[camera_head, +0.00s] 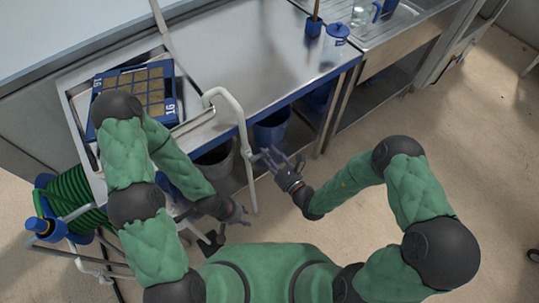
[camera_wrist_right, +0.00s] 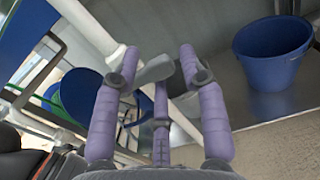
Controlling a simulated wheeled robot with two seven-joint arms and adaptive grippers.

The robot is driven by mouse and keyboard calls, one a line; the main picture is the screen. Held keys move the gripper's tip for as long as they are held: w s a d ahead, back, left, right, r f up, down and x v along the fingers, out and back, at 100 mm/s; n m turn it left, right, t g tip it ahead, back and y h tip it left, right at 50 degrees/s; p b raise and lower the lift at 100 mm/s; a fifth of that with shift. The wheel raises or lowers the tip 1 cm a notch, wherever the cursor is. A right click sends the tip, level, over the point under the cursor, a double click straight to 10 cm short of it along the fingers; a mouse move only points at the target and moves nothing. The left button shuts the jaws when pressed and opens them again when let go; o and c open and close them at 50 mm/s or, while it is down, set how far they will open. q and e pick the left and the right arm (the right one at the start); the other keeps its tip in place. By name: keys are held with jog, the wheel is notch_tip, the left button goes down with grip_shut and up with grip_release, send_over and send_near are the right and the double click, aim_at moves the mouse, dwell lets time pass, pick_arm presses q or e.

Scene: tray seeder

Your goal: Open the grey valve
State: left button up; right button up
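A grey lever-like valve handle (camera_wrist_right: 155,70) shows in the right wrist view, beside a white pipe (camera_wrist_right: 92,25). My right gripper (camera_wrist_right: 158,72) is open, with its purple-grey fingers spread around the handle; whether they touch it I cannot tell. In the head view my right gripper (camera_head: 273,161) is just right of the upright white pipe (camera_head: 243,135); the valve is too small to make out there. My left gripper (camera_head: 240,214) is lower, near the pipe's lower end. Its fingers look spread and empty.
A blue seed tray (camera_head: 168,70) with brown cells lies on the seeder at left. A coiled green hose (camera_head: 75,190) hangs below it. A blue bucket (camera_head: 272,128), also in the wrist view (camera_wrist_right: 272,55), stands under the steel table (camera_head: 270,50).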

grip_shut()
jog(key=shift+f+m+p, duration=0.2)
jog(key=shift+m+p, duration=0.25)
jog(key=shift+m, duration=0.15)
jog(key=s+a+f+m+p, duration=0.3)
jog(key=m+p, duration=0.7)
jog(key=m, duration=0.6)
jog(key=shift+a+f+m, duration=0.4)
jog(key=shift+a+f, duration=0.1)
jog(key=shift+f, duration=0.55)
